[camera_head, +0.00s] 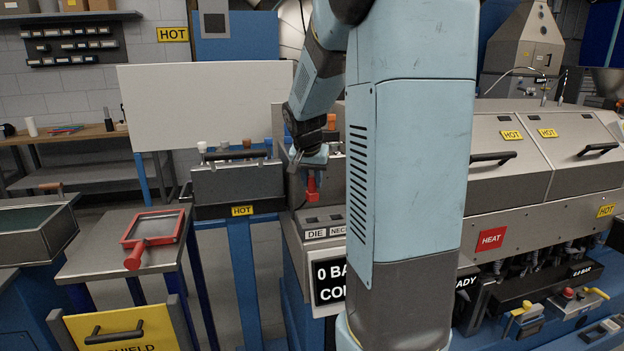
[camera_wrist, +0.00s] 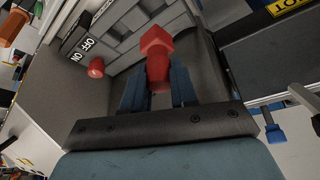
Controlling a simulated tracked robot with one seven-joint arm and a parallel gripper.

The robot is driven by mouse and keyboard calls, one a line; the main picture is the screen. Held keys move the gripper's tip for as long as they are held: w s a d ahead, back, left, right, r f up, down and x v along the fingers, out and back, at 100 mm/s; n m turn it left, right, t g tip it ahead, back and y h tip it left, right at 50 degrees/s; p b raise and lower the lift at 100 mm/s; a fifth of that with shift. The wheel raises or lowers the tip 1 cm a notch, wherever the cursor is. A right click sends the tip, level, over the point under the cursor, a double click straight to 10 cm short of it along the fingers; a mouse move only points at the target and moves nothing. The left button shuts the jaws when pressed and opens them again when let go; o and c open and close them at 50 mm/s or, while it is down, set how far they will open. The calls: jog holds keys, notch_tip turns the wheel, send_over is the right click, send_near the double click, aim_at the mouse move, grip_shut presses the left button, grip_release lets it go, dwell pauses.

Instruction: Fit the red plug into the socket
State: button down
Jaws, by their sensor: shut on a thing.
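My gripper (camera_head: 311,172) is shut on the red plug (camera_head: 312,188), which hangs below the fingers in the head view. The plug is held above a grey box top with two dark recesses (camera_head: 313,219), behind the labels DIE and NECK. In the wrist view the plug (camera_wrist: 157,50) sits between my two dark blue fingers and its blocky end points away from my gripper. I cannot tell for certain which opening is the socket. The plug looks apart from the box top in the head view.
A panel marked OFF/ON (camera_wrist: 82,50) with a red knob (camera_wrist: 96,68) is close on the left in the wrist view. A dark box marked HOT (camera_head: 236,188) stands left of my gripper. A red-framed screen (camera_head: 152,229) lies on a side table. My arm hides part of the machine.

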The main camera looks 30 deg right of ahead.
aim_at(311, 189)
jog(key=shift+r+m+g, duration=0.25)
jog(key=shift+m+g, duration=0.05)
jog(key=shift+m, duration=0.4)
jog(key=shift+s+f+h, duration=0.1)
jog(key=shift+f+h, duration=0.05)
jog(key=shift+h, duration=0.15)
jog(key=shift+f, duration=2.75)
jog(key=shift+a+f, duration=0.1)
jog(key=shift+f, duration=1.5)
jog(key=c, duration=0.8)
grip_release()
jog(key=v, duration=1.3)
jog(key=shift+r, duration=0.35)
jog(key=shift+a, duration=0.1)
